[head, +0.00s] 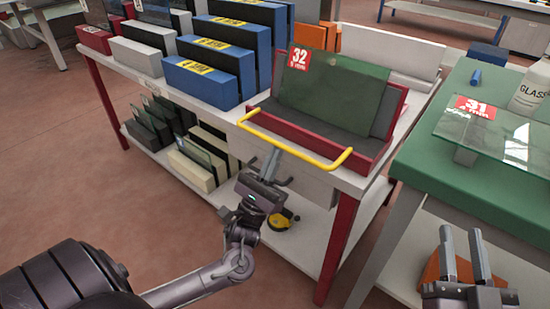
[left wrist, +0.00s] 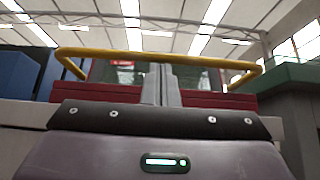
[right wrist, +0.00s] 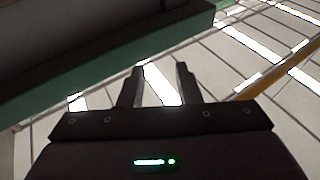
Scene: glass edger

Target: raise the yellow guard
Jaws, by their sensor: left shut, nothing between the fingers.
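The yellow guard (head: 300,153) is a U-shaped bar across the front of the red-framed edger (head: 378,150). In the left wrist view the yellow guard (left wrist: 205,60) spans the picture above the fingertips. My left gripper (head: 275,155) is shut and empty, its fingers pointing up at the middle of the bar from the near side. The fingertips (left wrist: 161,70) sit just under the bar in that view; I cannot tell whether they touch it. My right gripper (head: 463,238) is open and empty, low beside the green table; its parted fingers also show in the right wrist view (right wrist: 160,75).
The edger stands on a white bench (head: 352,182) with red legs. A dark glass pane (head: 335,95) leans in it, labelled 32. Blue and white racks (head: 205,78) stand to the left. A green table (head: 430,155) with a glass sheet (head: 480,135) is at the right.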

